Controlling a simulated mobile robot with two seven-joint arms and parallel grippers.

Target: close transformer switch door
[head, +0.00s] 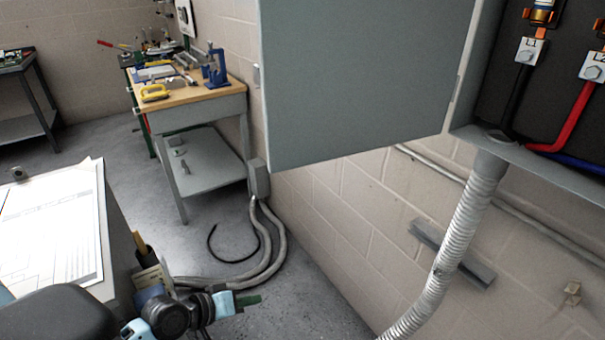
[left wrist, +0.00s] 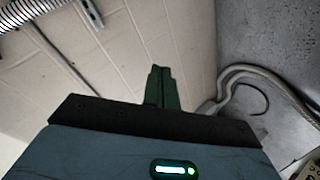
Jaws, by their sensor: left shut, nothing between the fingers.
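The grey switch door (head: 355,80) hangs wide open from the left side of the wall-mounted switch box (head: 530,165) in the head view. Inside the box are lugs with black, red and blue cables. My left gripper (head: 250,301) is low at the bottom of the head view, below and left of the door, apart from it. In the left wrist view its green fingers (left wrist: 161,88) are together with nothing between them, in front of the block wall and floor. The door does not show in the left wrist view. My right gripper is not in view.
A corrugated conduit (head: 455,240) runs down from the box; it also shows in the left wrist view (left wrist: 30,12). A workbench (head: 195,100) with tools stands behind, left of the door. A clipboard paper (head: 60,225) lies at the left. Cables (head: 268,255) curve over the floor.

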